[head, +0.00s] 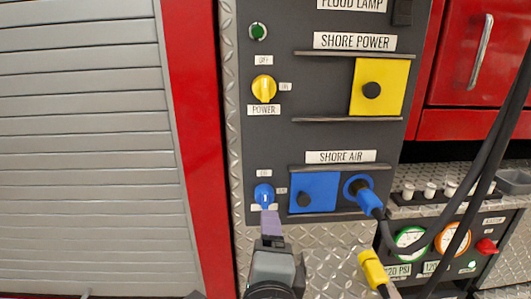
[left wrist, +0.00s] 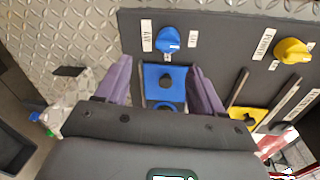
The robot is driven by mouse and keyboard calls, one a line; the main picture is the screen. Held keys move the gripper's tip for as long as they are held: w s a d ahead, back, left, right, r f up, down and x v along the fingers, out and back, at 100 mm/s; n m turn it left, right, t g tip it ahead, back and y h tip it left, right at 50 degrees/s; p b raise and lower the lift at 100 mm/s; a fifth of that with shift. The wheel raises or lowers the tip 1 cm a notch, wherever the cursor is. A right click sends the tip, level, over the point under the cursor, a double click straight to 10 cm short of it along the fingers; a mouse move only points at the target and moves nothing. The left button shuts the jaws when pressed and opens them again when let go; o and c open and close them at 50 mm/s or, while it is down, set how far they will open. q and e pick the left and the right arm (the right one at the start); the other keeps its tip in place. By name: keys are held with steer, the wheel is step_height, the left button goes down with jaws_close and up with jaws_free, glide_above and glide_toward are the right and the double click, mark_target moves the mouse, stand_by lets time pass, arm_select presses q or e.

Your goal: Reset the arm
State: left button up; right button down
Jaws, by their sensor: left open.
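My left gripper (head: 270,222) reaches up from the bottom of the head view, just below the blue shore air knob (head: 264,194). In the left wrist view, its two purple fingers stand apart with nothing held between them (left wrist: 160,68). The blue knob (left wrist: 169,40) lies ahead of the fingertips, roughly in line with the gap, and looks free of both. In the head view a fingertip overlaps the knob's lower label. My right gripper is not in view.
A blue sliding cover (head: 315,193) sits beside a blue plug (head: 369,201) in its socket. A yellow power knob (head: 264,88) and yellow cover (head: 379,88) are above. A yellow plug (head: 373,270) hangs lower right. Black cables (head: 470,180) cross the right side near the gauges (head: 410,238).

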arm_select(q)
steer(key=s+a+f+n+g+h+p, duration=0.1)
steer(key=s+a+f+n+g+p, duration=0.3)
steer(key=p, duration=0.3)
steer(key=s+a+f+n+g+h+p, duration=0.1)
steer(key=s+a+f+n+g+p, duration=0.1)
steer(key=a+f+n+g+p, duration=0.4)
steer(key=s+a+f+n+g+p, duration=0.1)
steer(key=s+a+f+n+p, duration=0.25)
steer(key=s, duration=0.25)
steer(key=s+a+f+n+g+y+p, duration=0.1)
steer(key=s+a+f+n+p, duration=0.1)
steer(key=s+a+p, duration=0.4)
steer(key=s+a+f+n+g+p, duration=0.1)
steer(key=s+a+f+n+p, duration=0.15)
steer(key=s, duration=0.45)
step_height(320, 180, up, 38)
steer(key=p, duration=3.7)
steer(key=shift+w+f+p, duration=0.15)
steer(key=shift+w+p, duration=0.15)
steer(key=shift+p, duration=0.05)
